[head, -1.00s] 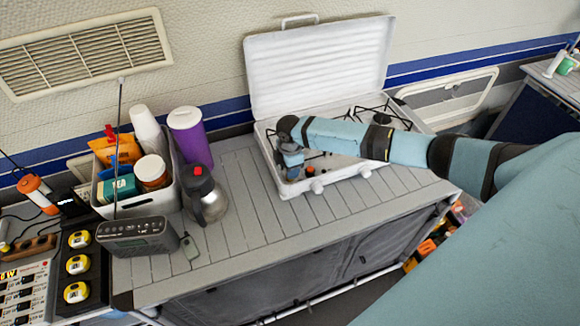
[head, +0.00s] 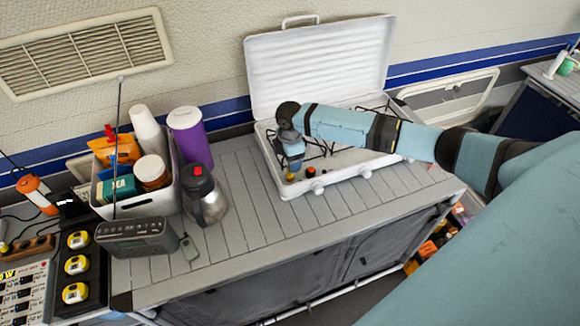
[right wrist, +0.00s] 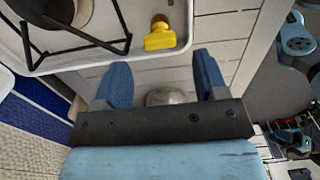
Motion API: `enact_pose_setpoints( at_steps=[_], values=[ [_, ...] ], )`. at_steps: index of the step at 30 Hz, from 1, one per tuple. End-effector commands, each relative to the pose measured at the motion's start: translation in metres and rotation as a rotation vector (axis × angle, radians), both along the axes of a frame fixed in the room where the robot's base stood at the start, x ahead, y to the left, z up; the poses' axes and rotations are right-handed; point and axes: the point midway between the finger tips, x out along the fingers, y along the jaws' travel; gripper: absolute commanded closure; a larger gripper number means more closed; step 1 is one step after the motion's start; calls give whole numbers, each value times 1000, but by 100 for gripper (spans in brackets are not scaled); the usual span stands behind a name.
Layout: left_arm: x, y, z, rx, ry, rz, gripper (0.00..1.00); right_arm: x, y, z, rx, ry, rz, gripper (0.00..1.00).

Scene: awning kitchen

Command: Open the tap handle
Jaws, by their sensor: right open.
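A yellow tap handle (right wrist: 160,38) sticks out from the edge of the white stove in the right wrist view. It also shows as a small yellow spot (head: 290,177) at the stove's front left in the head view. My right gripper (right wrist: 162,70) is open and empty, its two blue fingers apart. The handle lies just beyond the fingertips, roughly centred between them, with no contact visible. In the head view the right gripper (head: 292,160) points down over the stove's left part, and the wrist partly hides the area. My left gripper is not in view.
The open white stove (head: 340,180) has its raised lid (head: 320,65) behind and black pot supports on top. A steel jug (head: 207,200), a purple container (head: 190,140), a filled bin (head: 150,205) and a radio (head: 138,238) stand left. Slatted counter between jug and stove is clear.

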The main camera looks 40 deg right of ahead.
Motion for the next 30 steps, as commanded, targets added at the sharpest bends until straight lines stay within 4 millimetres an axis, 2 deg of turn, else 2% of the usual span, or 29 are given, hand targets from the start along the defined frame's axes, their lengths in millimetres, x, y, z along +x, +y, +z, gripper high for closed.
enact_pose_setpoints(
  at_steps=[6,12,18,30],
  values=[
    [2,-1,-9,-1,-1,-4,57,1,0,50,1,-4,1,34],
    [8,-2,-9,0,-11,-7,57,1,0,81,0,-3,0,34],
    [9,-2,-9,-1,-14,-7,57,0,0,92,1,-1,0,34],
    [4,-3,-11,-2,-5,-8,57,0,0,93,1,0,0,34]
  ],
)
